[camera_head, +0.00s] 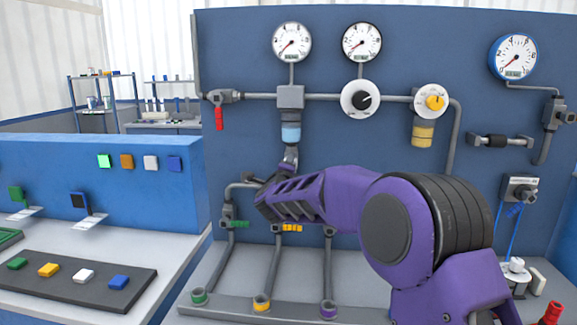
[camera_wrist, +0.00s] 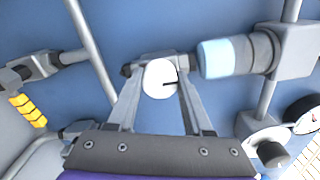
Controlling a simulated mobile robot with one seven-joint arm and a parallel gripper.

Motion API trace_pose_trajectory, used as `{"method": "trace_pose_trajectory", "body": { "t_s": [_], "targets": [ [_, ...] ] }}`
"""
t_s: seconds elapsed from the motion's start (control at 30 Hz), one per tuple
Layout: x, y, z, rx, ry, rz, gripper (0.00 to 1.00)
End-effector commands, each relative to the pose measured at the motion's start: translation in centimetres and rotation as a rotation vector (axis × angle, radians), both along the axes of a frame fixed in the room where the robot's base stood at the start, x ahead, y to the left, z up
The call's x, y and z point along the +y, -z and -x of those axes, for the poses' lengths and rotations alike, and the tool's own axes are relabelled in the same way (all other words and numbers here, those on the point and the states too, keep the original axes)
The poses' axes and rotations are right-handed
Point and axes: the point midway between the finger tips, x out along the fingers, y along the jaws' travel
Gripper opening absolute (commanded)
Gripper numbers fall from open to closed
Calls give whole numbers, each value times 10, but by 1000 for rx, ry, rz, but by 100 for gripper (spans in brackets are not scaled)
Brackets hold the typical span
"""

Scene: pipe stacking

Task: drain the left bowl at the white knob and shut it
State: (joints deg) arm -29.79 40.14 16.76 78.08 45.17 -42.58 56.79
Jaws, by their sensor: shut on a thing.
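The left bowl (camera_head: 291,133) is a light blue cup under a grey block on the blue panel. It also shows in the wrist view (camera_wrist: 220,58), right of the white knob. The white knob (camera_wrist: 158,82) is a round disc with a short dark mark pointing toward the bowl. My gripper (camera_wrist: 160,76) is shut on the knob, one finger on each side. In the head view my gripper (camera_head: 290,157) is just below the left bowl, and I cannot make out the knob there. No liquid is visible.
A red-handled valve (camera_head: 219,117) is at left. Green-handled (camera_head: 236,224) and yellow-handled (camera_head: 292,228) valves sit below my gripper. Pipes run close around it.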

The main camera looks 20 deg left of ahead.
Motion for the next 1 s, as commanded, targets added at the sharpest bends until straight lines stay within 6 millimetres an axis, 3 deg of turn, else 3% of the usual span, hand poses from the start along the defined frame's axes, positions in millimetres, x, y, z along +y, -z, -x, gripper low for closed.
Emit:
{"method": "trace_pose_trajectory", "body": {
  "t_s": [0.53, 0.57, 0.7, 1.0],
  "targets": [
    [0, 1, 0, -6, 0, 27, 0],
    [0, 1, 0, -6, 0, 27, 52],
    [0, 1, 0, -5, 0, 26, 78],
    [0, 0, 0, -6, 0, 24, 81]
  ]
}}
